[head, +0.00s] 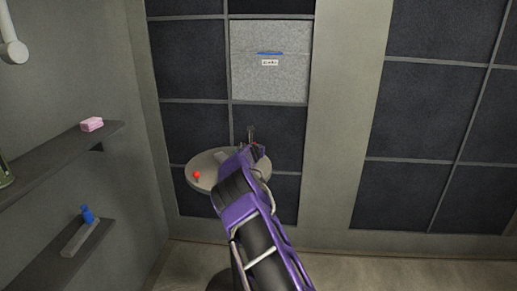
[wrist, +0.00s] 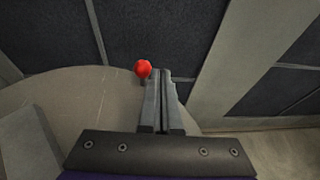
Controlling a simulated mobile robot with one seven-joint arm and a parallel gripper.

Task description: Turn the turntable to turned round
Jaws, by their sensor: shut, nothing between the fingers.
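The turntable is a round grey disc (head: 207,160) in front of the dark panelled wall, and it fills the left of the wrist view (wrist: 85,95). In the head view a red ball knob (head: 197,177) stands near its left front edge. In the wrist view a red ball (wrist: 143,68) shows just left of my fingertips, near the disc's edge; I cannot tell whether it is the same one or whether they touch. My gripper (head: 258,149) is over the disc's right side, its fingers together and empty in the wrist view (wrist: 163,76). My arm hides part of the disc.
A light panel (head: 270,85) with a blue strip and small label is on the wall above. On the left, a shelf (head: 60,160) holds a pink block (head: 92,124), and a lower shelf (head: 85,240) holds a blue object (head: 87,214). The floor (head: 400,272) at right looks clear.

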